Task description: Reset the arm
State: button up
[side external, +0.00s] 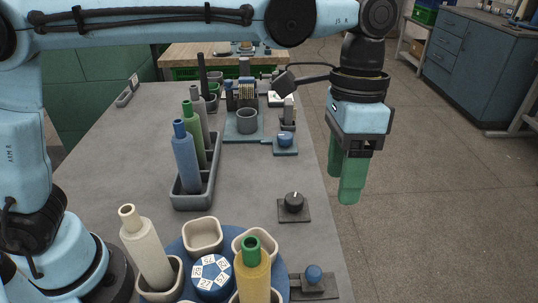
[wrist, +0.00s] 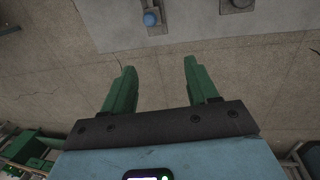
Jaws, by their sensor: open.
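My gripper (side external: 349,180) has green fingers and hangs pointing down at the right, beyond the right edge of the grey table (side external: 255,185). In the wrist view my gripper (wrist: 158,80) is open, with nothing between its two fingers and the floor below. A blue round turntable (side external: 180,246) stands at the front with cream cups. One cup holds a cream cone (side external: 144,245) and another a yellow cone with a green top (side external: 252,275). A grey rack (side external: 187,200) holds a blue cone (side external: 185,160), a green cone (side external: 194,135) and a grey cone (side external: 199,110).
A black knob (side external: 293,202) and a blue knob (side external: 314,275) sit near the table's right edge; the blue knob also shows in the wrist view (wrist: 150,19). A winder unit (side external: 245,125) stands farther back. Blue cabinets (side external: 478,60) stand at the right, with open floor between.

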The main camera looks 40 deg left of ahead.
jog(key=w+a+f+n+t+y, duration=0.1)
jog(key=w+a+n, duration=0.5)
jog(key=a+n, duration=0.6)
jog(key=shift+w+a+f+n+t, duration=0.2)
jog(key=shift+n+t, duration=0.1)
jog(key=shift+n, duration=0.7)
